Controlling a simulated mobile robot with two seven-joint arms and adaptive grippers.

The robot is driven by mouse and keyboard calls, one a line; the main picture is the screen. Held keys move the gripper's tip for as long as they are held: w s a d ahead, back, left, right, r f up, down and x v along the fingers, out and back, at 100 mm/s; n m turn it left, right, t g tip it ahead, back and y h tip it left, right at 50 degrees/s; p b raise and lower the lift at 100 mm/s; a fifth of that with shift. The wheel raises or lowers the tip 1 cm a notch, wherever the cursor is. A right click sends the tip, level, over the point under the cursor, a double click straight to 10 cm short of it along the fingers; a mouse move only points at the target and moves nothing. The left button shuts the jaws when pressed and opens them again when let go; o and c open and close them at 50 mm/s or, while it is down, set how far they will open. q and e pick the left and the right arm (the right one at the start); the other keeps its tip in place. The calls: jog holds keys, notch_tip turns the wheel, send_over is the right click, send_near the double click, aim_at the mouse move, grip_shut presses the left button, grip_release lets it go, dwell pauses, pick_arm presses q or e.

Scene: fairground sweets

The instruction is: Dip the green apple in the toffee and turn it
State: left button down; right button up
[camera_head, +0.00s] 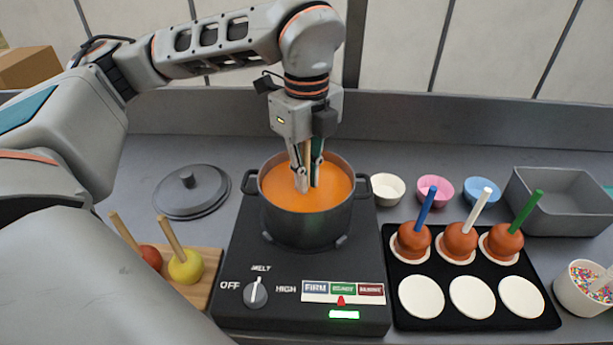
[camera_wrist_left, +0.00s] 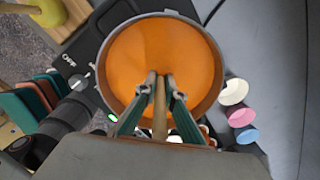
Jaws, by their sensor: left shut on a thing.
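The pot (camera_head: 312,228) of orange toffee (camera_head: 330,195) stands on the black hotplate (camera_head: 235,290), and the toffee also fills the wrist view (camera_wrist_left: 150,50). My left gripper (camera_head: 308,185) points straight down over the pot, fingertips at the toffee surface. It is shut on a pale wooden stick (camera_wrist_left: 160,110), upright between the fingers. No green apple shows in either view; whatever is on the stick's lower end is hidden under the toffee. My right gripper is not in view.
A board (camera_head: 208,262) at left holds a red apple (camera_head: 151,257) and a yellow apple (camera_head: 186,267) on sticks. A pot lid (camera_head: 190,195) lies behind. Right of the hotplate, a black tray (camera_head: 400,318) holds three coated apples and several white discs. The hotplate's pointer is at green.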

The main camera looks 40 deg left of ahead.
aim_at(307, 161)
pick_arm(q)
jog(key=shift+r+p, duration=1.25)
jog(key=shift+r, duration=0.7)
jog(key=shift+r+p, duration=1.5)
jog(key=shift+r, duration=0.8)
jog(key=shift+r, duration=0.1)
jog(key=shift+r+p, duration=1.95)
jog(key=shift+r, duration=0.95)
